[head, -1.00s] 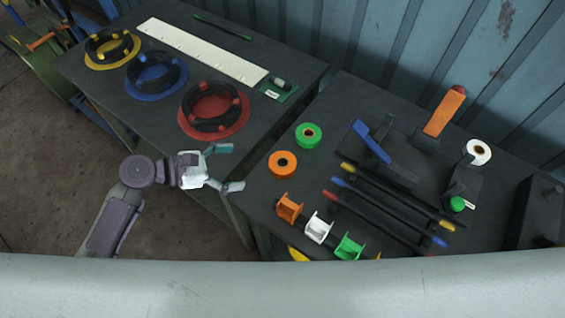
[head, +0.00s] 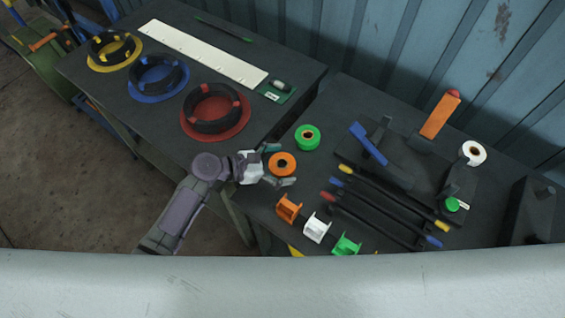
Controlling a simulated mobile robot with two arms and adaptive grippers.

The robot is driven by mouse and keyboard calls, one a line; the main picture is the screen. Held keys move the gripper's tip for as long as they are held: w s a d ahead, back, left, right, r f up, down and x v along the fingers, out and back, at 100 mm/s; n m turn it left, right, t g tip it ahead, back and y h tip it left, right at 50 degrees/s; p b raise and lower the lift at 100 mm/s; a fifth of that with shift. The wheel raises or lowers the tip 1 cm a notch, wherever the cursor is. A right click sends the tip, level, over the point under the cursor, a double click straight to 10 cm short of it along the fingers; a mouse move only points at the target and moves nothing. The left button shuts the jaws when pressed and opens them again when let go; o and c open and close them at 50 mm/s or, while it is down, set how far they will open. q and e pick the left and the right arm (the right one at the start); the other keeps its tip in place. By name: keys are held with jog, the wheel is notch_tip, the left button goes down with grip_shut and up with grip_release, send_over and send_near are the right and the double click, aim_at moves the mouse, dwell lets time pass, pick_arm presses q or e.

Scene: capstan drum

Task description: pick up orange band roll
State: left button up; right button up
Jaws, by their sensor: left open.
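The orange band roll (head: 283,164) lies flat near the left edge of the right table. It is a short orange ring with a dark, small-holed centre. My left gripper (head: 281,166) is open, with one finger on the far side of the roll and the other on its near side. The roll shows between the fingertips. Whether the fingers touch it I cannot tell. My right gripper is not in the view.
A green roll (head: 308,138) lies just behind the orange one. Orange (head: 289,208), white (head: 317,228) and green (head: 346,245) holders stand in front. Dark rods with coloured ends (head: 385,215) lie to the right. A red-based ring (head: 240,124) is on the left table (head: 186,107).

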pick_arm(q)
jog(key=shift+c, duration=0.2)
jog(key=c, duration=1.2)
